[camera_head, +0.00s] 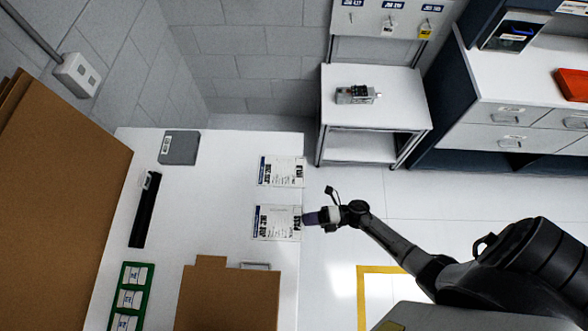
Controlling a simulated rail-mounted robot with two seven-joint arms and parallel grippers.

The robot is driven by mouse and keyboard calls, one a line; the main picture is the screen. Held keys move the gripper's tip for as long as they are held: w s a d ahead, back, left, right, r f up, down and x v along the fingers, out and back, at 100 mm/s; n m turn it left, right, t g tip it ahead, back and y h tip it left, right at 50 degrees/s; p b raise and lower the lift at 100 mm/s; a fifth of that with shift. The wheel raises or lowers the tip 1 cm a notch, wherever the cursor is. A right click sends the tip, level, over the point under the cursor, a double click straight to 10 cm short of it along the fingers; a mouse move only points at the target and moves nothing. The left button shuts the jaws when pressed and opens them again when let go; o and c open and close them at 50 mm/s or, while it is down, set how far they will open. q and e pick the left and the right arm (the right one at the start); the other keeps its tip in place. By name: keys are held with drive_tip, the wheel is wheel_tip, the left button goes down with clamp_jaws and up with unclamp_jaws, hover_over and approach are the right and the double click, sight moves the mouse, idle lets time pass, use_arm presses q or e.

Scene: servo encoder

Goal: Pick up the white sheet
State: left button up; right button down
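Two white printed sheets lie flat on the white table. The upper sheet (281,171) and the lower sheet (275,223) are both near the table's right edge. My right gripper (309,218) is at the right edge of the lower sheet, its purple-tipped end pointing left. The fingers are seen too small and edge-on to tell whether they are open or shut, or whether they touch the sheet. My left gripper is out of view.
The white table (220,190) also holds a grey box (179,148), a black bar (145,210), a green tray (124,312) and a brown cardboard piece (225,300). A white cart (400,110) carries a small metal device (356,95).

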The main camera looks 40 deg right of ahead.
drive_tip(key=shift+r, duration=0.15)
drive_tip(key=w+a+r, duration=0.2)
drive_tip(key=w+r, duration=0.8)
drive_tip(key=w, duration=0.1)
drive_tip(key=shift+w+a+r+b, duration=0.15)
drive_tip(key=shift+w+r+b, duration=0.05)
drive_tip(key=shift+r+b, duration=0.2)
idle(0.9)
